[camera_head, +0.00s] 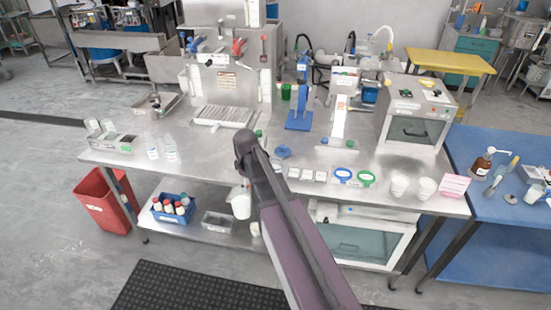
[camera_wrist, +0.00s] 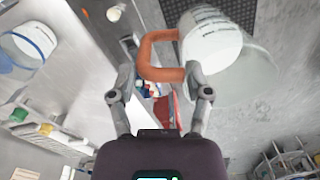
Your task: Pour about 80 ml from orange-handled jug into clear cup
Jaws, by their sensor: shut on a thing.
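In the wrist view, my gripper (camera_wrist: 160,58) is shut on the orange handle (camera_wrist: 147,52) of a white, translucent jug (camera_wrist: 212,45) with printed marks. The jug hangs over the floor beyond the table edge. Its contents cannot be made out. In the head view, a white vessel (camera_head: 240,204) beside my arm, in front of the table, appears to be this jug; my gripper is hidden there. Two pale, translucent cups (camera_head: 398,185) (camera_head: 427,188) stand at the table's front right. A clear round thing with a blue line (camera_wrist: 28,42) is at the wrist view's left; I cannot tell which is the task's cup.
Clear bottles (camera_head: 152,147) stand at left. A blue crate (camera_head: 173,207) sits on the lower shelf, and a red bin (camera_head: 105,200) stands left.

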